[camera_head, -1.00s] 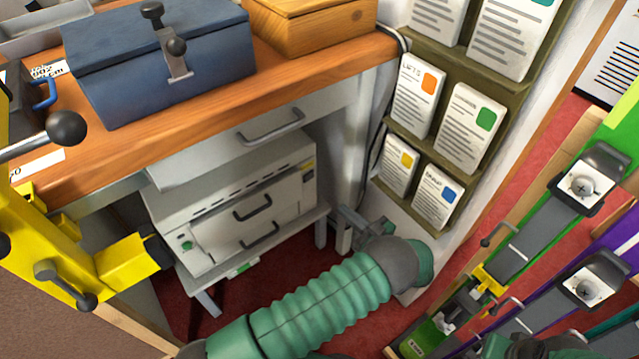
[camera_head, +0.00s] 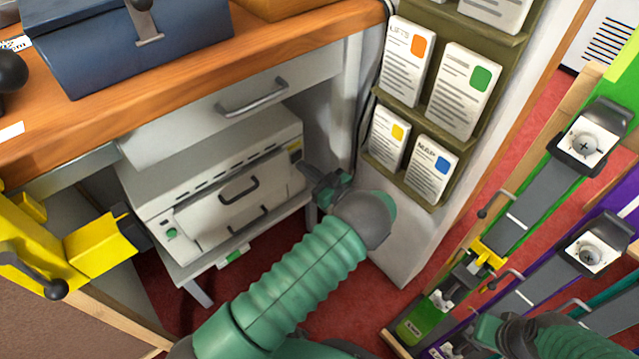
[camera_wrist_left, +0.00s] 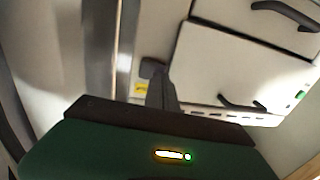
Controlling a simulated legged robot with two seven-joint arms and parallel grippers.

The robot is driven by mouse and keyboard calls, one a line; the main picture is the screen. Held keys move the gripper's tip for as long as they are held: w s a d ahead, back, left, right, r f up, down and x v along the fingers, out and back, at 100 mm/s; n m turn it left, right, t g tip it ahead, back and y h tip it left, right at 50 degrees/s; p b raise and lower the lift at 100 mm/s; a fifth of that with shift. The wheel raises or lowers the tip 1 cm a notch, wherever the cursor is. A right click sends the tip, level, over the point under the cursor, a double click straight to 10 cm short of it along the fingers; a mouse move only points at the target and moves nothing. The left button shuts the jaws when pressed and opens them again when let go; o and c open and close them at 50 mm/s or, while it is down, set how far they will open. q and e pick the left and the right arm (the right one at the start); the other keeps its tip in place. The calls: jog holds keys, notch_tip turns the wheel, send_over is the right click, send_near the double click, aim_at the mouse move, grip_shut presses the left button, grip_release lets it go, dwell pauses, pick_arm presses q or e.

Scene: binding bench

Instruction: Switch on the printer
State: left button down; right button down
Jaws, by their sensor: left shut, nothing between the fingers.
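The printer (camera_head: 215,165) is a pale grey box on a low shelf under the bench. Its front has two dark handles, a green button (camera_head: 172,232) at the left and a small dark panel (camera_head: 295,142) with a yellow mark at the right. My left gripper (camera_head: 314,180) is shut and empty, close to the right end of the printer's front. In the left wrist view its dark fingers (camera_wrist_left: 158,85) overlap the printer's front (camera_wrist_left: 235,65) beside the yellow label (camera_wrist_left: 142,88); I cannot tell whether they touch. My right gripper (camera_head: 487,333) shows partly at the lower right; its jaws are unclear.
The wooden bench top (camera_head: 90,135) and a drawer (camera_head: 225,105) overhang the printer. A leaflet rack (camera_head: 440,120) stands to the right of my left gripper. A yellow clamp-like fixture (camera_head: 100,245) is at the left. Long green and purple fixtures (camera_head: 520,205) lie at the right.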

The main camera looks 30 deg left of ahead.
pick_arm(q)
jog(key=shift+x, duration=0.8)
jog(key=shift+r, duration=0.1)
jog(key=shift+a+r+t+p, duration=0.2)
jog(key=shift+t+p, duration=0.1)
jog(key=shift+p, duration=0.2)
jog(key=shift+f+m+t, duration=0.15)
jog(key=shift+m+t, duration=0.15)
jog(key=shift+m, duration=0.1)
